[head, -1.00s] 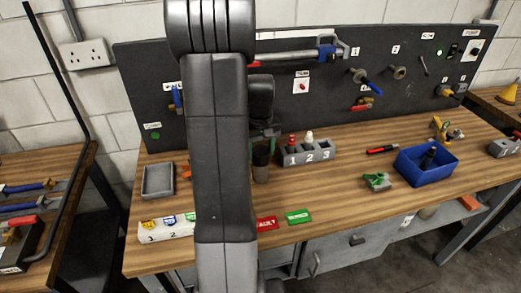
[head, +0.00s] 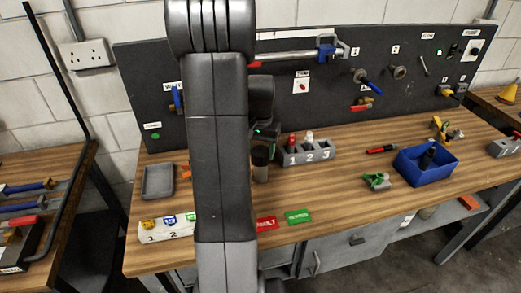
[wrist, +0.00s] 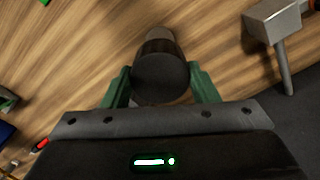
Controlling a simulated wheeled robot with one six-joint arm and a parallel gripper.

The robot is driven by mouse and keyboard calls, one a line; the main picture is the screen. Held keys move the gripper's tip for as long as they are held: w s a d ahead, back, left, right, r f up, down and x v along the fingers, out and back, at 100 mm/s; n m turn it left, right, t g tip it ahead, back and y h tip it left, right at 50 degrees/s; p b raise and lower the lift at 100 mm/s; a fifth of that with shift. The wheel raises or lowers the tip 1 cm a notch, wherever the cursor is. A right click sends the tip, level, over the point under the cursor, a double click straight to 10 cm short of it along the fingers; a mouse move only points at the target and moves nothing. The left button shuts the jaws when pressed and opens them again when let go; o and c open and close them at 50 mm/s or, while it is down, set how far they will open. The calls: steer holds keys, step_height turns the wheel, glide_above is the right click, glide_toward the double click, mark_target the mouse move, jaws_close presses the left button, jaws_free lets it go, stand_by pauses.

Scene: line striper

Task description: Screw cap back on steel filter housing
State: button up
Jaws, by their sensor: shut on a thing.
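The dark round cap (wrist: 160,78) is between the two green fingers of my gripper (wrist: 160,88) in the wrist view, and my gripper is shut on it. In the head view my gripper (head: 264,142) is just right of my arm, low over the bench, with the dark cap (head: 262,155) under it. The grey steel filter housing (head: 261,174) stands upright on the bench directly below the cap. Its side also shows beyond the cap in the wrist view (wrist: 161,34). The cap hides the housing's top, so I cannot tell how far the thread is engaged.
A grey numbered rack (head: 307,154) with a red and a white-topped item stands close to the right. A blue bin (head: 427,167) is farther right. A grey tray (head: 158,181) lies left of my arm. The dark panel (head: 300,75) rises behind. Bench between rack and bin is mostly clear.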

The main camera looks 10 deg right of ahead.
steer(key=shift+m, duration=0.7)
steer(key=o, duration=1.3)
steer(key=shift+c, duration=0.9)
steer(key=n, duration=2.3)
